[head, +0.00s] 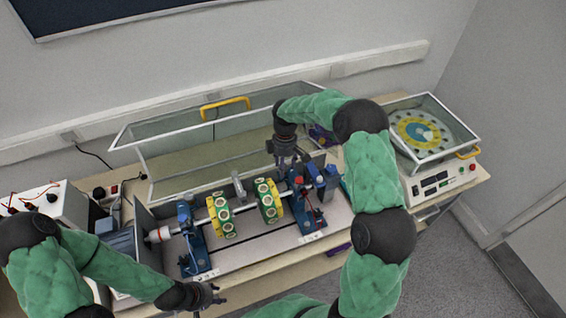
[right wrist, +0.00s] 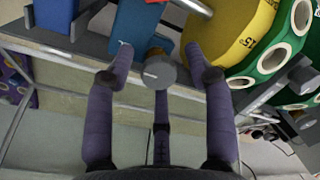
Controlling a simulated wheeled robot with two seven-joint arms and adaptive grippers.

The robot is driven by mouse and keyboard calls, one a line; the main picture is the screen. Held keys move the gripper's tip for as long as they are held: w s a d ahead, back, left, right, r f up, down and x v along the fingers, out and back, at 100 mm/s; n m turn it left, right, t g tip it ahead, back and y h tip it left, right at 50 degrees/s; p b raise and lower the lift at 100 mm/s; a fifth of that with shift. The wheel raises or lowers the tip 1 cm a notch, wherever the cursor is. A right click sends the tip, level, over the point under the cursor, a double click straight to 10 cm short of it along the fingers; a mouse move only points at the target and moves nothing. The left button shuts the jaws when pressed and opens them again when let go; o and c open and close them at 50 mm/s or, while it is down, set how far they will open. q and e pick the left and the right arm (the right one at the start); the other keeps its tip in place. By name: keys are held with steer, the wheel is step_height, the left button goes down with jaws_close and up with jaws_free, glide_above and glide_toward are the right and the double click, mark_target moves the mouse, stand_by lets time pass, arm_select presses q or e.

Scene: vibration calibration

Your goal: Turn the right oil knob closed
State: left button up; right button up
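A grey cylindrical knob (right wrist: 158,76) with a pale line on its face shows in the right wrist view, beside a blue bearing stand (right wrist: 138,30). My right gripper (right wrist: 158,66) has its purple fingers spread around the knob, with gaps visible at the left and right. In the head view my right gripper (head: 292,158) points down behind the right blue bearing stand (head: 303,205); I cannot make out the knob there. My left gripper (head: 208,296) is at the bench's front edge, away from the right stand. Its finger opening is too small to judge.
A yellow and green disc (right wrist: 235,38) is close to the right finger in the right wrist view. In the head view, a clear cover with a yellow handle (head: 226,104) stands behind the rig. A covered dial unit (head: 420,130) is at the right.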

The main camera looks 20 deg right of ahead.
steer(key=shift+w+d+r, duration=0.1)
steer(key=shift+d+r, duration=0.05)
steer(key=shift+w+r, duration=0.2)
steer(key=shift+r, duration=0.3)
step_height(320, 180, up, 11)
steer(key=shift+w+d, duration=0.35)
steer(key=shift+w, duration=0.05)
